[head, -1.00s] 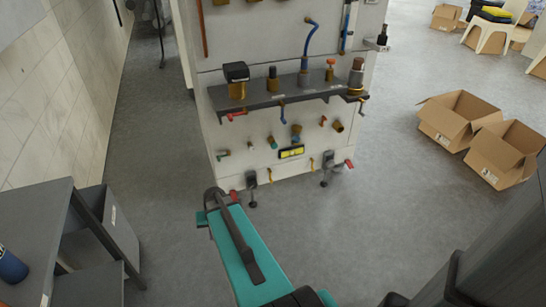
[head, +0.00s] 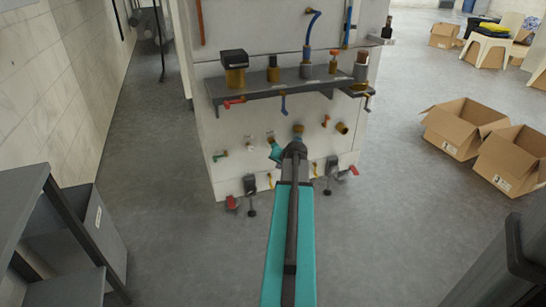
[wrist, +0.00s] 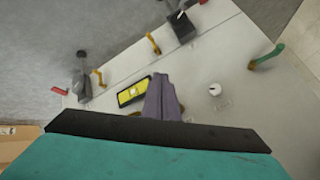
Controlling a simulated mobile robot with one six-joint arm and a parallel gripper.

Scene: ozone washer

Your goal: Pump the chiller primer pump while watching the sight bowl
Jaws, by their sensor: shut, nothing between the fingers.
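I cannot tell for certain which fitting on the white panel (head: 235,180) is the primer pump or the sight bowl. A dark shelf (head: 290,88) across the panel carries a black-topped brass unit (head: 235,68) at its left and several smaller brass, blue and orange fittings. My gripper's narrow grey fingers (wrist: 161,82) are shut and empty in the wrist view, in front of the panel's lower part. They overlap the edge of a yellow-and-black plate (wrist: 134,90); I cannot tell whether they touch. A white round knob (wrist: 214,90) lies to their right.
Below the shelf are a green lever (head: 220,155), which also shows in the wrist view (wrist: 267,57), and black clamps (head: 250,187) with red handles. Grey shelving (head: 30,215) stands at left. Open cardboard boxes (head: 465,127) lie at right. Floor around the panel is clear.

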